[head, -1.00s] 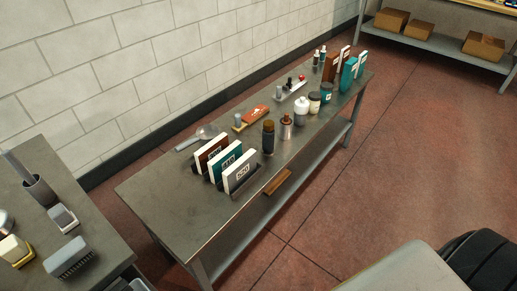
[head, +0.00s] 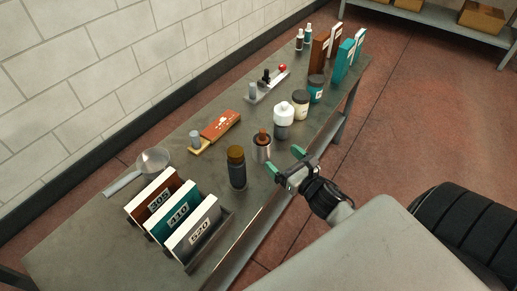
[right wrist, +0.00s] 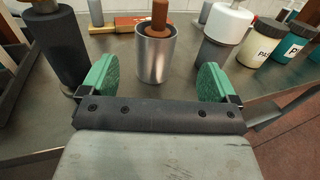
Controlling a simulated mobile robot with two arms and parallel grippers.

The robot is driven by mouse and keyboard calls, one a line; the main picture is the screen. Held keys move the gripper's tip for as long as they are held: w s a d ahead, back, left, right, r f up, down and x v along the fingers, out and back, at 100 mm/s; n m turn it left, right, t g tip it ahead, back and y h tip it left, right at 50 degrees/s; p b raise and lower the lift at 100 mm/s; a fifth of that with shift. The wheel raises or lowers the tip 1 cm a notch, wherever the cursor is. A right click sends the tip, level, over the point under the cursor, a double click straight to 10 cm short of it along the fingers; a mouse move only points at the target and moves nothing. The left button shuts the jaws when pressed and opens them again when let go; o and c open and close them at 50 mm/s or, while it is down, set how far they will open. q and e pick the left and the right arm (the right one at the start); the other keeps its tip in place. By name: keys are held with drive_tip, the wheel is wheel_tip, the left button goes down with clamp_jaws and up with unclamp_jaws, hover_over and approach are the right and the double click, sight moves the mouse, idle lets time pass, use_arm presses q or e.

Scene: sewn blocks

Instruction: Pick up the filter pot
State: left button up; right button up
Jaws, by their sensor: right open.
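No label marks the filter pot. The small silver metal pot (head: 262,153) with a brown stem standing up out of it is upright near the table's front edge. It also shows in the right wrist view (right wrist: 154,58), centred just beyond my fingers. My right gripper (head: 284,160) is open, with green finger pads spread apart, in front of the pot at the table's edge. In the right wrist view my right gripper (right wrist: 155,82) is empty, and the pot appears lined up between the pads. My left gripper is not in view.
A dark cylinder with a brown top (head: 237,168) stands left of the pot. A white-topped grey jar (head: 283,120) stands close on its right, then a cream jar (head: 300,105) and a teal jar (head: 316,89). Numbered boards (head: 178,222) stand at the left end.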

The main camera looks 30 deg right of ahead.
sight(268, 150)
drive_tip(key=w, duration=0.3)
drive_tip(key=shift+w+f, duration=0.1)
drive_tip(key=shift+w, duration=0.15)
drive_tip(key=shift+w+a+f, duration=0.1)
drive_tip(key=shift+w+a, duration=0.1)
drive_tip(key=shift+w, duration=0.7)
drive_tip(key=shift+w+a+f, duration=0.1)
drive_tip(key=shift+w+a, duration=0.15)
drive_tip(key=shift+w, duration=0.65)
drive_tip(key=shift+w+a+f, duration=0.1)
drive_tip(key=shift+w+a, duration=0.1)
drive_tip(key=shift+w, duration=0.7)
drive_tip(key=shift+c, duration=0.4)
drive_tip(key=c, duration=1)
